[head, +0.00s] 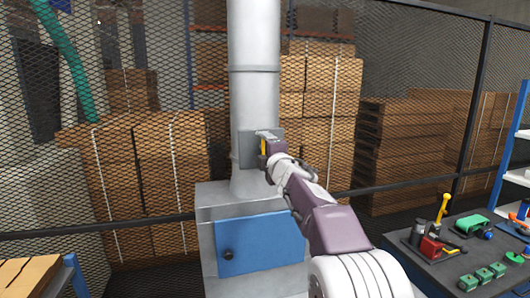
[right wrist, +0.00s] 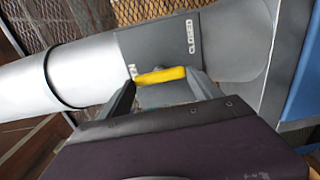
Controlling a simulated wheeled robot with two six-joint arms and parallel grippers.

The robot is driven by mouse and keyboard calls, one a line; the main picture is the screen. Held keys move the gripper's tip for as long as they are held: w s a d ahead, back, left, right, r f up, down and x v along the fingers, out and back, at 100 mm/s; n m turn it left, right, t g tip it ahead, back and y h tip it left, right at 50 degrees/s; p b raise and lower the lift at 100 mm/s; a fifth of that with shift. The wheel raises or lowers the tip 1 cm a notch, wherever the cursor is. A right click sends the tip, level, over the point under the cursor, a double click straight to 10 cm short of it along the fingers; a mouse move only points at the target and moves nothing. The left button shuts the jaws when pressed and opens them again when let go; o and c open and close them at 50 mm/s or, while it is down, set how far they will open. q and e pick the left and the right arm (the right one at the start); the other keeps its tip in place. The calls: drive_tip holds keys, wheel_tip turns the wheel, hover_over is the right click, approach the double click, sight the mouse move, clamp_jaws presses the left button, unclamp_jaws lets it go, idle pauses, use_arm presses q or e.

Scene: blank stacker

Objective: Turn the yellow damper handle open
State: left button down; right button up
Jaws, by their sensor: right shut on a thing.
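The yellow damper handle (head: 263,147) is on a grey plate (head: 276,134) on the front of the tall metal duct (head: 254,100). In the head view it looks upright and is partly hidden by my right gripper (head: 265,150). In the right wrist view the yellow handle (right wrist: 160,76) lies between the two fingers of my right gripper (right wrist: 158,82), which is shut on it. The plate (right wrist: 165,48) carries the word CLOSED near one end, and other lettering is partly hidden by the handle. My left gripper is not in view.
A grey cabinet with a blue door (head: 262,243) stands under the duct. A mesh fence (head: 400,60) runs behind, with stacked cardboard (head: 145,170) beyond it. A dark table (head: 400,248) with tools and green parts stands at the right.

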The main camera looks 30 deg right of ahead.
drive_tip(key=shift+f, duration=0.2)
drive_tip(key=o, duration=1.4)
drive_tip(key=shift+r, duration=0.1)
drive_tip(key=v, duration=0.9)
drive_tip(key=shift+d+b, duration=0.1)
drive_tip(key=shift+b, duration=0.3)
drive_tip(key=shift+s, duration=0.1)
